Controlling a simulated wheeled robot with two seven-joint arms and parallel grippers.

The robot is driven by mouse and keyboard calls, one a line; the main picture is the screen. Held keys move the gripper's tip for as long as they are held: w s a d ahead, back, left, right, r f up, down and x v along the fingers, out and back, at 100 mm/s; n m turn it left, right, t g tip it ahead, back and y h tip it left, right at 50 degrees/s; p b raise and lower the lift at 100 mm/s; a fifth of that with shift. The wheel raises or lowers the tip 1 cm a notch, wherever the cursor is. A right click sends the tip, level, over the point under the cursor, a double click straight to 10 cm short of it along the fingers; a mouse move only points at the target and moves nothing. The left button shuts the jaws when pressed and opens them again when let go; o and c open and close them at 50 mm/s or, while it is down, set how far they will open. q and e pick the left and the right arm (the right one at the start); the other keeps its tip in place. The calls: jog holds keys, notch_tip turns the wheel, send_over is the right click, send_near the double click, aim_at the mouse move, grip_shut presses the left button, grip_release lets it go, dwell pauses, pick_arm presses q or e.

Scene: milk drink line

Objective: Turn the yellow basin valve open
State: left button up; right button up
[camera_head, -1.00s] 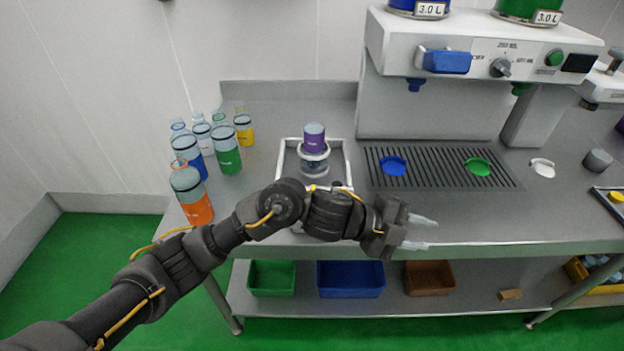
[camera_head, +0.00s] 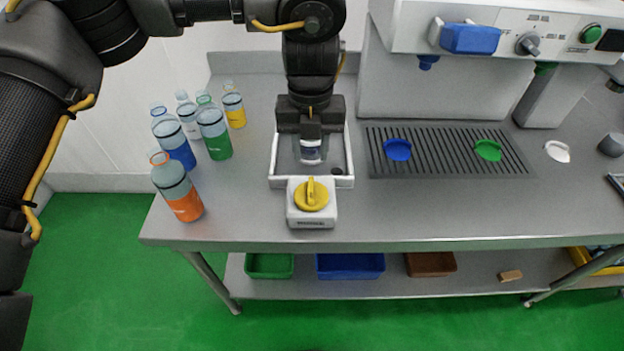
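The yellow basin valve (camera_head: 312,196) is a round knob with a raised grip bar, on a white block (camera_head: 311,219) at the front of the basin. The bar points roughly away from me. My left gripper (camera_head: 311,150) points straight down over the basin (camera_head: 344,182), behind the valve and apart from it. Its fingers are on either side of a small clear piece with a white and dark band (camera_head: 311,154). I cannot tell whether they press on it. The gripper hides most of the basin's middle. My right gripper is not in view.
Several bottles, including an orange one (camera_head: 184,202) and a green one (camera_head: 215,138), stand left of the basin. A drip grate (camera_head: 440,165) with blue (camera_head: 398,149) and green (camera_head: 489,150) discs lies to the right, under the dispenser (camera_head: 430,80). The counter front right of the valve is clear.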

aim_at(311, 187)
pick_arm(q)
notch_tip(311, 187, down, 10)
jog(key=shift+f+p, duration=0.25)
jog(key=shift+p, duration=0.6)
grip_shut()
